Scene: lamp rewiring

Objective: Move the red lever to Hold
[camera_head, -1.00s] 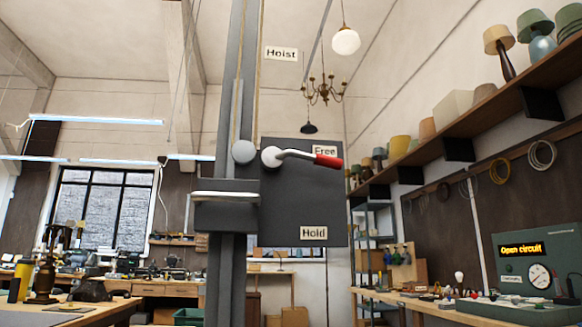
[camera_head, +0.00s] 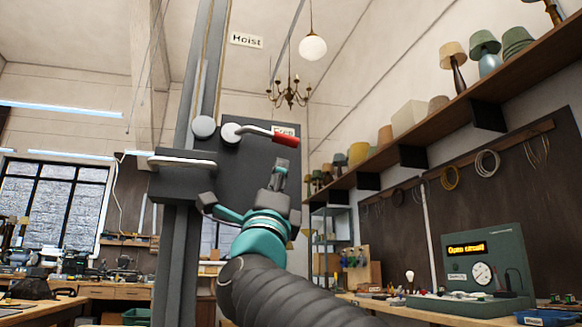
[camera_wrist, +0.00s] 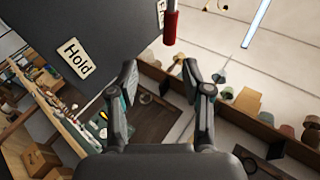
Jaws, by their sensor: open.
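The red lever (camera_head: 285,137) has a metal arm and a red grip. In the head view it points right from its round hub on the dark hoist plate (camera_head: 168,135), beside the partly covered Free label (camera_head: 283,130). The wrist view shows the red grip (camera_wrist: 171,27) at the top, beyond my fingertips. The Hold label (camera_wrist: 75,58) is at the left in the wrist view; my arm hides it in the head view. My gripper (camera_head: 243,184) is in front of the plate, below the lever. Its fingers (camera_wrist: 160,75) are spread, empty and apart from the grip.
A pale horizontal bar (camera_head: 182,162) juts out left of the lever. The Hoist sign (camera_head: 246,40) is above. At right are a lamp shelf (camera_head: 480,108) and a bench with an Open circuit tester (camera_head: 483,262). The space right of the plate looks open.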

